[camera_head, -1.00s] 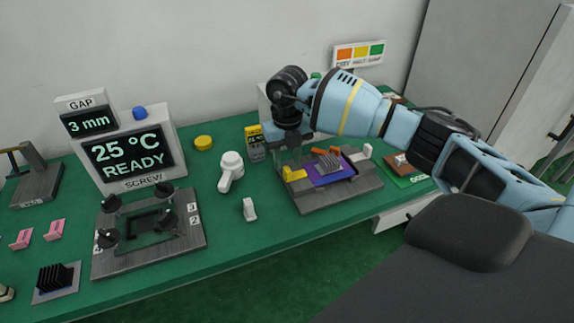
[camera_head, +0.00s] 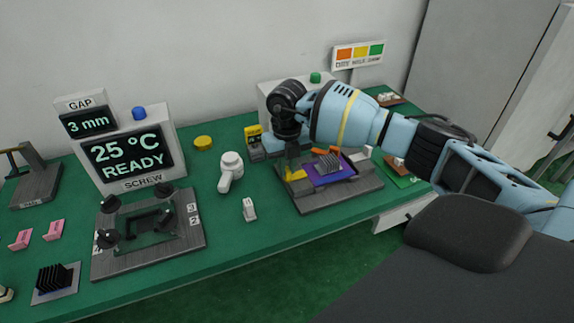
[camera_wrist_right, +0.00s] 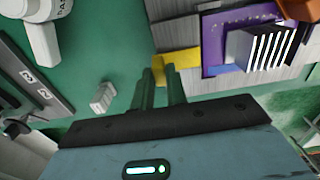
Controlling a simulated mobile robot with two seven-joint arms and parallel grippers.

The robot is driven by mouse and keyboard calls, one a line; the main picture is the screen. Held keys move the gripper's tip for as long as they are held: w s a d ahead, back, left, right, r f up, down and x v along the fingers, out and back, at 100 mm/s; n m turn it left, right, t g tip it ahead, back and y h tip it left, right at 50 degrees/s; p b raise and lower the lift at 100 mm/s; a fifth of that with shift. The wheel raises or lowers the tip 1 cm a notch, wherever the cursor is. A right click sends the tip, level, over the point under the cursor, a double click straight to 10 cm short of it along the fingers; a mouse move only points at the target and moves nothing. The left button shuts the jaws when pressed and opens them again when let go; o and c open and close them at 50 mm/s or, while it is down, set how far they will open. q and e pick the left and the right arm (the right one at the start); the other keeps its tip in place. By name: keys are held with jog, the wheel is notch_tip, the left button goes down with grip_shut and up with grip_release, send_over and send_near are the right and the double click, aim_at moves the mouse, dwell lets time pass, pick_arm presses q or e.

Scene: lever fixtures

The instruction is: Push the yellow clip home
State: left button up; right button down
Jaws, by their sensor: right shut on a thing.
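The yellow clip (camera_head: 299,175) is at the left end of the grey fixture (camera_head: 340,195), beside the purple board (camera_head: 322,176). It also shows in the wrist view (camera_wrist_right: 181,58), at the purple board's left edge. My right gripper (camera_wrist_right: 163,76) is shut on the clip's near left part, with its two dark green fingers on either side. In the head view my right gripper (camera_head: 291,158) reaches down onto the clip from above. Whether the clip is fully seated I cannot tell. My left gripper is not in view.
A black finned heatsink (camera_wrist_right: 262,48) sits on the purple board. An orange piece (camera_head: 318,149) lies behind it. A white handled tool (camera_head: 230,170) and a small white block (camera_head: 249,209) stand left of the fixture. A framed screw fixture (camera_head: 150,235) is farther left.

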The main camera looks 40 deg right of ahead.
aim_at(305, 172)
jog(key=d, duration=0.2)
jog(key=s+d+p, duration=0.1)
jog(key=d, duration=0.1)
jog(key=shift+d+r, duration=0.15)
jog(key=shift+s+d, duration=0.1)
jog(key=shift+d, duration=0.25)
jog(key=c, duration=1.4)
grip_release()
jog(key=shift+d, duration=0.1)
